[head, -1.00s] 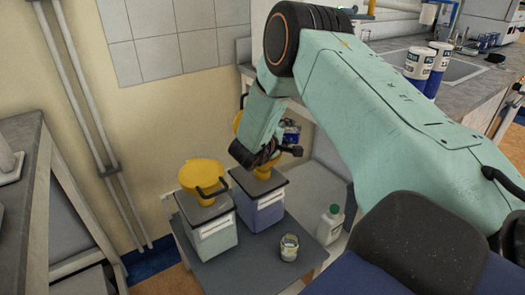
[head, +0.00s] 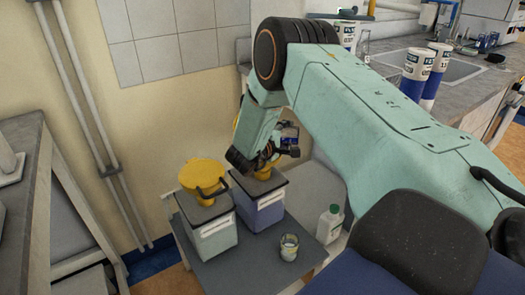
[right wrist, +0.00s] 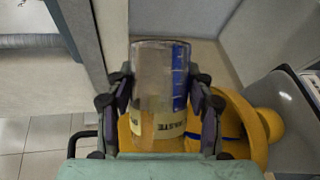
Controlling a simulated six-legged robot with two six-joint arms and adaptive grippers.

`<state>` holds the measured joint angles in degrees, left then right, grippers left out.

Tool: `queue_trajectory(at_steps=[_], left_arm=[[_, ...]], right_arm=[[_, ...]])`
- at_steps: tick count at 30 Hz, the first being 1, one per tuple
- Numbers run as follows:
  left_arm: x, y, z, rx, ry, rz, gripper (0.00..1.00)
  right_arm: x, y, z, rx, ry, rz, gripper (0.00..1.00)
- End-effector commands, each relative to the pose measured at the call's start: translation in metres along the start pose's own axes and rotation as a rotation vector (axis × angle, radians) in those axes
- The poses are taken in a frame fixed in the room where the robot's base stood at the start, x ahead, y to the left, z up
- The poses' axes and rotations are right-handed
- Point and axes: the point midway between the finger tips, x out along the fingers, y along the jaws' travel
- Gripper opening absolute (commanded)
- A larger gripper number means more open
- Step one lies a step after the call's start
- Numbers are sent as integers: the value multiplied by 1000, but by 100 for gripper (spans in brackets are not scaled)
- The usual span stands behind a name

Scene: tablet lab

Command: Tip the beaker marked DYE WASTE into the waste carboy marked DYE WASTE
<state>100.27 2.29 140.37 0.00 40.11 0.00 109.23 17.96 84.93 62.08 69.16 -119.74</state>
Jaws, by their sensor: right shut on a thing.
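My right gripper (head: 282,146) is shut on a clear beaker, which shows well in the right wrist view (right wrist: 152,75) between both fingers (right wrist: 160,105). The beaker has blue markings and a yellow label band; only "WASTE" can be partly read on it. In the head view the gripper is above the right-hand, blue-violet carboy (head: 262,212), whose yellow funnel is mostly hidden by my arm. In the wrist view the yellow funnel (right wrist: 236,118) lies behind and beside the beaker. Carboy labels are too small to read. My left gripper is out of view.
A pale green-grey carboy (head: 214,241) with a yellow funnel (head: 203,177) stands close on the left. A small jar (head: 289,247) and a white bottle with a green cap (head: 330,224) stand to the right on the low grey stand (head: 228,272). A wall is behind.

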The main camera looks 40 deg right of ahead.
Motion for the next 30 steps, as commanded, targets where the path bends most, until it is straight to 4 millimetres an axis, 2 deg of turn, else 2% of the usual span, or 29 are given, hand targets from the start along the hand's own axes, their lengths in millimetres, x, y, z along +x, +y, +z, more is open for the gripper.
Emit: queue_trajectory(at_steps=[30], left_arm=[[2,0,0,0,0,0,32]], right_arm=[[0,-5,-4,-106,-30,52,17]])
